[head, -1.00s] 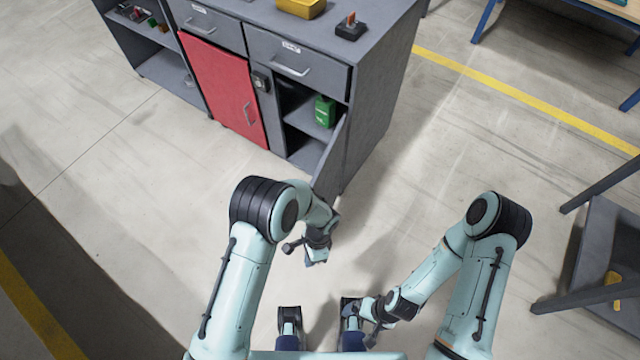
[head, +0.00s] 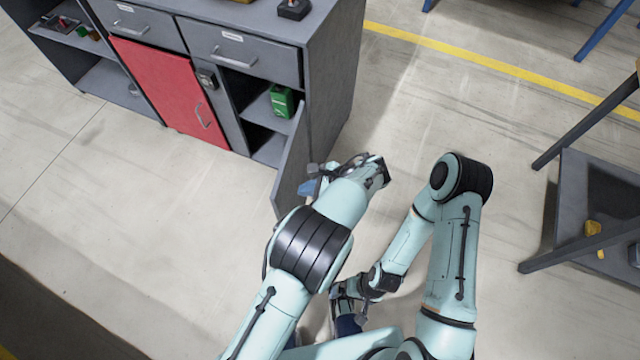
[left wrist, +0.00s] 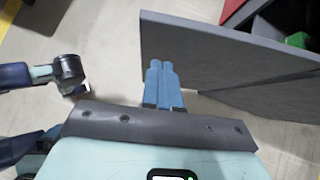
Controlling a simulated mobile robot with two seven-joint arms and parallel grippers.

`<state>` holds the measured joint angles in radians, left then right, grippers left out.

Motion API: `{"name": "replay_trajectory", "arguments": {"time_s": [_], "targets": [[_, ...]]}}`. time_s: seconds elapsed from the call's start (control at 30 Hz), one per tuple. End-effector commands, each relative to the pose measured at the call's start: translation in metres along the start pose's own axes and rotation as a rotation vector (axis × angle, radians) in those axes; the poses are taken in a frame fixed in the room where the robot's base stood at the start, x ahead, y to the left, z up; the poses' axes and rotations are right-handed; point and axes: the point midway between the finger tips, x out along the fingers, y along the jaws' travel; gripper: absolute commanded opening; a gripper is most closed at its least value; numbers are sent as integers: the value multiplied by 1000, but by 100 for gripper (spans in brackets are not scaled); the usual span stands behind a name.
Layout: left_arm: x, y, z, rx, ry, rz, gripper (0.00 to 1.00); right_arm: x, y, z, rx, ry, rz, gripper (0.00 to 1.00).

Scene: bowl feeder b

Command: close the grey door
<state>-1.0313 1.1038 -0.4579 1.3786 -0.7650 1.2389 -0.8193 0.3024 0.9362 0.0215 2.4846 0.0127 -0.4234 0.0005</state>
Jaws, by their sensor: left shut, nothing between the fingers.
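The grey door (head: 291,168) stands open at the right end of the grey cabinet, swung outward from its compartment. My left gripper (head: 308,188) is beside the door's outer face, near its free end, partly hidden by my own wrist. In the left wrist view the blue fingers (left wrist: 162,82) are together and empty, overlapping the left part of the grey door (left wrist: 225,50). I cannot tell whether they touch it. My right gripper (head: 352,302) is low in the head view, away from the door; its fingers are unclear.
A green item (head: 282,101) sits inside the open compartment. A red door (head: 165,85) beside it is closed, and the drawer (head: 240,50) above is shut. A grey stand (head: 590,205) is at the right. The floor in front of the cabinet is clear.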

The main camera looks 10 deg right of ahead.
Motion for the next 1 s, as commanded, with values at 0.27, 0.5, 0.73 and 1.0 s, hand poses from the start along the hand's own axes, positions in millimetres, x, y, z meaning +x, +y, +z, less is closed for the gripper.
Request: {"name": "replay_trajectory", "arguments": {"time_s": [0.27,0.5,0.73,1.0], "targets": [[39,0,20,-2,0,1,0,3,0,-2,-1,6,-1,100],[48,0,28,-1,1,0,0,4,0,-3,-1,7,-2,100],[48,0,28,-1,1,0,0,4,0,-3,-1,7,-1,100],[52,0,34,14,1,-15,0,2,0,-2,-1,6,-1,100]]}}
